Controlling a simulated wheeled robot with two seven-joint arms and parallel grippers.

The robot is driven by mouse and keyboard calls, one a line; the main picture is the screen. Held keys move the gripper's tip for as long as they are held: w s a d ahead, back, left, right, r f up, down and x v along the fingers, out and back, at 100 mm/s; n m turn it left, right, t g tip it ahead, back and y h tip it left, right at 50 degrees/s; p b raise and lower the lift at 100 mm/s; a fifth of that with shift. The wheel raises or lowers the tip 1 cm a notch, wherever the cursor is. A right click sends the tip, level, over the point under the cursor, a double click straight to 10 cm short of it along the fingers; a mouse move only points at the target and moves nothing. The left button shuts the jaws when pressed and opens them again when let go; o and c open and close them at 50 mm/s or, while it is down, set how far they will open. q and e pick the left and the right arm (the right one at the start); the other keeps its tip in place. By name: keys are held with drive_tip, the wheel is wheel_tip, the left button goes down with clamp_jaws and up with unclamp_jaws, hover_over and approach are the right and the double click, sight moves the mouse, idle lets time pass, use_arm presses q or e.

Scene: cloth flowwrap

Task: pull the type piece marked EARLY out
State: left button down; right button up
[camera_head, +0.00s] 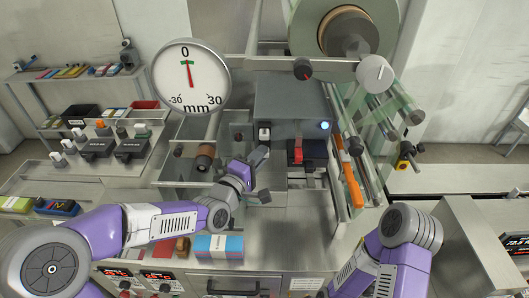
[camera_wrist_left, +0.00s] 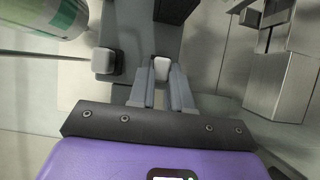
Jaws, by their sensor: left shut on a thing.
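My left gripper (camera_head: 258,154) reaches to the front of the grey machine box (camera_head: 290,100). In the left wrist view its two grey fingers (camera_wrist_left: 163,88) are shut on a small white piece (camera_wrist_left: 161,68), which shows between the fingertips. I cannot read EARLY or any other marking on it, so I cannot tell which piece it is. In the head view a white-faced piece (camera_head: 264,133) sits in a dark holder just beyond the fingertips. My right arm shows at the lower right, but its gripper is not in view.
A white-topped dark knob (camera_wrist_left: 104,60) stands left of the fingers in the left wrist view. A round mm dial (camera_head: 191,77) rises at the upper left. A red-and-black block (camera_head: 299,151) and an orange bar (camera_head: 351,182) lie to the right. A blue-and-white box (camera_head: 218,246) sits in front.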

use_arm(q)
drive_tip(key=shift+s+b, duration=0.7)
drive_tip(key=shift+s, duration=2.15)
drive_tip(key=s+d+f+m+g+y, duration=0.1)
drive_tip(key=s+d+f+m+y, duration=0.1)
drive_tip(key=f, duration=0.7)
drive_tip(key=s+d+f+m+g+y+b, duration=0.1)
drive_tip(key=d+f+m+y, duration=0.3)
drive_tip(key=f, duration=0.5)
drive_tip(key=s+d+f+m+g+y+b, duration=0.1)
drive_tip(key=d+f+m, duration=0.4)
drive_tip(key=f, duration=0.5)
drive_tip(key=shift+s+m+g+y, duration=0.3)
drive_tip(key=shift+s+m+y, duration=0.2)
drive_tip(key=shift+s+y, duration=0.4)
wheel_tip(320, 180, down, 2)
drive_tip(key=shift+w+f+b, duration=0.1)
drive_tip(key=shift+f+b, duration=0.15)
drive_tip(key=shift+b, duration=0.8)
drive_tip(key=shift+a+f+b, duration=0.1)
drive_tip(key=shift+f+b, duration=0.45)
drive_tip(key=shift+f, duration=0.15)
drive_tip(key=shift+f, duration=0.1)
